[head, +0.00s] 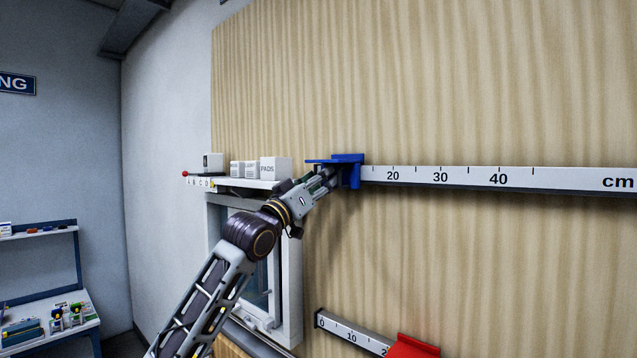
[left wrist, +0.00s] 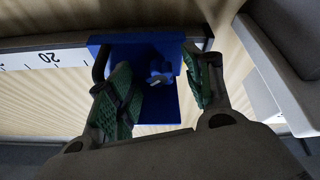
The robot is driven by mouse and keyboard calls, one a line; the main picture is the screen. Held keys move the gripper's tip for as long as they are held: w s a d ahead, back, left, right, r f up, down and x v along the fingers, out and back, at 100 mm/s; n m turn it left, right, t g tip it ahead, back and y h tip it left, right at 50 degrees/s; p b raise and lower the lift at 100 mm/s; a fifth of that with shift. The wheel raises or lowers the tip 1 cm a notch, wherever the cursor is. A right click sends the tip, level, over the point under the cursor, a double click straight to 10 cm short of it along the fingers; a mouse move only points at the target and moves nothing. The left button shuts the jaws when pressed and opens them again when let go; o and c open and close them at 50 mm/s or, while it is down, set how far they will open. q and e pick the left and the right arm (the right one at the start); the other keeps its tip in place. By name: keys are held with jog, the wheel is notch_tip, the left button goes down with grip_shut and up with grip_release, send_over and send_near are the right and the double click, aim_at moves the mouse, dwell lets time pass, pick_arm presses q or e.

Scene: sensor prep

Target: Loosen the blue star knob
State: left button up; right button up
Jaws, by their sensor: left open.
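The blue star knob (left wrist: 160,74) sits on the blue slider (left wrist: 145,47) in the left wrist view. The slider also shows in the head view (head: 353,167), at the left end of the upper scale rail (head: 450,178). My left gripper (left wrist: 157,70) is open, its green-padded fingers on either side of the knob, with visible gaps. I cannot tell how deep the fingertips reach around it. In the head view my left gripper (head: 332,176) is at the slider's left side and the knob is hidden. My right gripper is not in view.
A shelf (head: 240,185) with small white boxes, one a PADS box (head: 275,168), is just left of my left gripper. A window frame (head: 291,285) is below it. A lower rail (head: 352,333) carries a red slider (head: 412,347). The wooden wall panel (head: 480,80) above the rail is clear.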

pick_arm(q)
jog(key=shift+f, duration=0.1)
jog(key=v, duration=1.2)
dwell(0.4)
dwell(0.4)
